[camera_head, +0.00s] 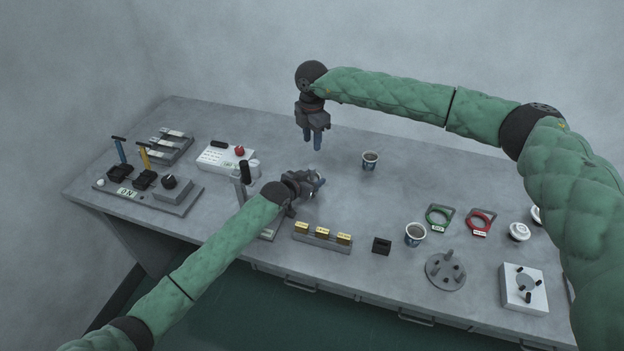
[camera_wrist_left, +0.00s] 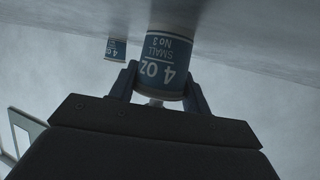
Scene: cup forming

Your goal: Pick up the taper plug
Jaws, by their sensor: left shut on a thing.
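The taper plug shows in the left wrist view as a blue and white cylinder (camera_wrist_left: 168,62) marked "4 OZ SMALL No 3", its print upside down. A pale stem shows at its near end. My left gripper (camera_wrist_left: 162,84) is shut on it, with one finger at each side. In the head view my left gripper (camera_head: 318,183) is low over the middle of the table, and the plug is mostly hidden there. My right gripper (camera_head: 312,141) hangs above the table's back part with its fingers pointing down, apart and empty.
A cup (camera_head: 370,161) stands right of the grippers, another (camera_head: 415,234) nearer the front. A grey block with yellow labels (camera_head: 322,236), a black block (camera_head: 381,245) and a round pegged base (camera_head: 445,270) line the front. A white control box (camera_head: 226,158) stands left.

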